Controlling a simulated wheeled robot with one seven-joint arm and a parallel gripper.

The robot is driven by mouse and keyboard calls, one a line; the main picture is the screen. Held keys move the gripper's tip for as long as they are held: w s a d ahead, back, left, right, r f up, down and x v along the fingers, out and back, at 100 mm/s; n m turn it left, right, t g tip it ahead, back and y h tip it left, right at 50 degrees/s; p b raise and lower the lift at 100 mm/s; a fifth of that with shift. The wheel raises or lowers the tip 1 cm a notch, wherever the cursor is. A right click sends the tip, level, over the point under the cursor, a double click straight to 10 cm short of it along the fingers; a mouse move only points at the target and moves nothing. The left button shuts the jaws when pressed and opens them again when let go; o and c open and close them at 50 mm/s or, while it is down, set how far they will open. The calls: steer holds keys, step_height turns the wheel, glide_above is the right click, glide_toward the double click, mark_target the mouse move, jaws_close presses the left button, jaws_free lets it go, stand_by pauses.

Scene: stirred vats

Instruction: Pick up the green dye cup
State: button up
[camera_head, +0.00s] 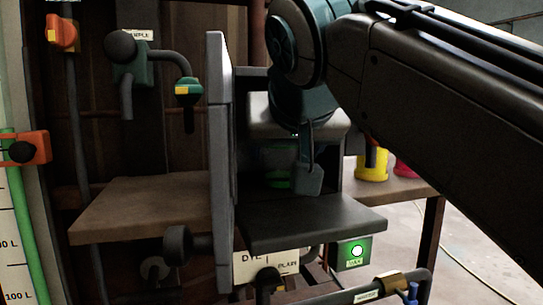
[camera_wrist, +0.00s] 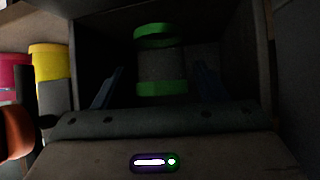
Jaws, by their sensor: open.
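The green dye cup (camera_wrist: 161,88) stands inside a dark, open-fronted box (camera_wrist: 92,30). It has a bright green rim and a green lower band, with a dark middle. In the head view the cup (camera_head: 279,152) shows only dimly and in part, behind my gripper. My gripper (camera_wrist: 158,70) is open, with one finger on each side of the cup in the wrist view and dark gaps between. I cannot tell how deep the fingertips reach beside it. In the head view, one finger of my gripper (camera_head: 308,178) shows in front of the box opening.
A grey upright panel (camera_head: 219,150) stands just left of the opening, and a dark ledge (camera_head: 310,222) juts out below. A yellow cup (camera_head: 372,166) and a pink cup (camera_head: 404,169) stand at right.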

steer(key=w, duration=0.5)
steer(key=shift+a+f+p, duration=0.25)
steer(key=shift+f+p, duration=0.05)
steer(key=shift+f, duration=0.1)
steer(key=c, duration=0.8)
steer(key=shift+o, duration=0.2)
steer(key=shift+s+r, duration=0.1)
steer(key=shift+r, duration=0.05)
